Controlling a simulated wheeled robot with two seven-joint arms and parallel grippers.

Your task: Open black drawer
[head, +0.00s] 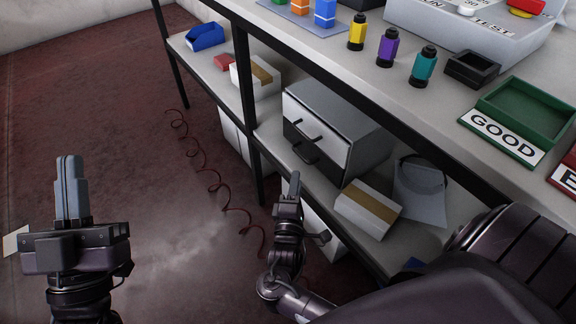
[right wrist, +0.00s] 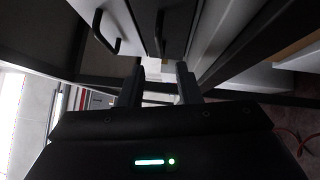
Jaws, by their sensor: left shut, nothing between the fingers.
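A grey cabinet (head: 350,112) stands on the lower shelf. Its upper drawer front (head: 312,117) is white and its lower one, the black drawer (head: 325,163), is black; both look closed. The black drawer's dark handle (head: 305,153) shows, and also appears in the right wrist view (right wrist: 160,34), ahead of the fingers. The white drawer's handle (right wrist: 104,38) is left of it there. My right gripper (head: 293,182) is just in front of and below the black handle, fingers apart and empty. My left gripper (head: 70,162) is shut and empty, over the floor at left.
White boxes with a tan stripe (head: 368,208) and (head: 256,78) stand either side of the cabinet on the lower shelf (head: 272,130). A dark shelf post (head: 247,115) rises left of it.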

